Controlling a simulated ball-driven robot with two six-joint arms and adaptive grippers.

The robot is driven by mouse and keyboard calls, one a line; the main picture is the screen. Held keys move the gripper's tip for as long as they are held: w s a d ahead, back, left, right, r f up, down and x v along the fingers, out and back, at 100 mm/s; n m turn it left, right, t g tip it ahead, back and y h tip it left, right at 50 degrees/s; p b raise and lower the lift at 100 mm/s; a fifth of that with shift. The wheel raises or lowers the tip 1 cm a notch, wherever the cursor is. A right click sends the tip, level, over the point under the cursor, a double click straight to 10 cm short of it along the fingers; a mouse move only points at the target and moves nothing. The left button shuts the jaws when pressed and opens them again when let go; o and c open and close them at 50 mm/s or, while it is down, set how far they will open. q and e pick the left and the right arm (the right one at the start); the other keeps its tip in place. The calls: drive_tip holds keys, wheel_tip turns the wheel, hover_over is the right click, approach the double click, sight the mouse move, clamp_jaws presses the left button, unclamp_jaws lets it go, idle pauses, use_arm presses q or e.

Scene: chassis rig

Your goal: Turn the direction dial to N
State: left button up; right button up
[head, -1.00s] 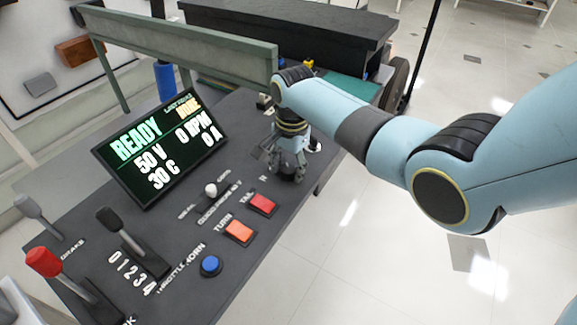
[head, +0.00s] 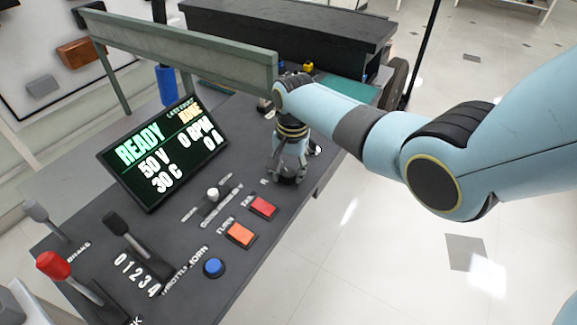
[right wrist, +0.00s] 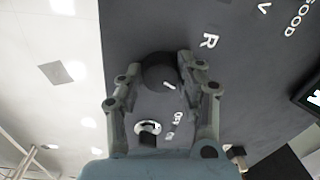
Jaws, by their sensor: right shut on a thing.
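The direction dial (right wrist: 158,72) is a dark round knob on the dark console, seen in the right wrist view. A short white mark shows on its top, near the lower right edge. A white letter R (right wrist: 209,41) is printed beside it; no N can be made out. My right gripper (right wrist: 168,76) has its fingers on both sides of the dial and is shut on it. In the head view, my right gripper (head: 287,178) points down onto the console and hides the dial. My left gripper is not in view.
A small switch (right wrist: 148,128) with ON and OFF labels sits close to my right gripper. The console also holds a red button (head: 263,207), an orange button (head: 240,234), a blue button (head: 214,267), upright levers and a display (head: 168,155) reading READY.

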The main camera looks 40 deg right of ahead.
sight(292, 172)
drive_tip(key=shift+n+p, duration=0.45)
drive_tip(key=shift+n, duration=1.95)
drive_tip(key=shift+p, duration=0.3)
drive_tip(key=o, duration=1.1)
drive_tip(key=shift+o, duration=0.2)
drive_tip(key=shift+r, duration=0.1)
wheel_tip(292, 172, up, 12)
drive_tip(key=shift+s+d, duration=0.15)
drive_tip(key=shift+d, duration=0.2)
